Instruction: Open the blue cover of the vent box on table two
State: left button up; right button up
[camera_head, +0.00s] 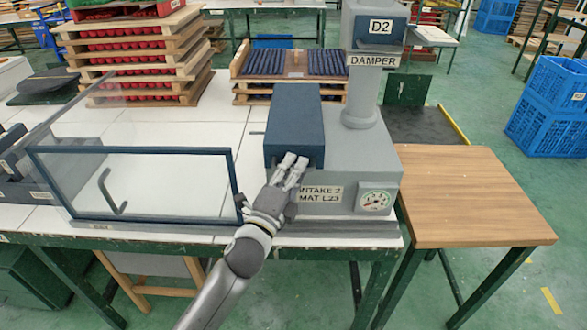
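The vent box is a grey housing (350,150) at the right end of the white-topped table, labelled "INTAKE 2" and "MAT L23". Its dark blue cover (295,115) lies over the left part of the top, and it looks closed. My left gripper (291,163) reaches up from below. Its pale fingertips are at the front edge of the cover, overlapping it in the view. I cannot tell whether they touch or grip it; the finger gap is too small to judge. My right gripper is not in view.
A grey pipe (362,95) labelled "DAMPER" and "D2" rises behind the box. A blue-framed glass panel (130,151) stands left of my gripper. Stacked wooden trays (190,60) are behind. A bare wooden side table (470,190) is at right, with blue crates (550,105) beyond.

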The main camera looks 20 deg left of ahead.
pick_arm(q)
grip_shut()
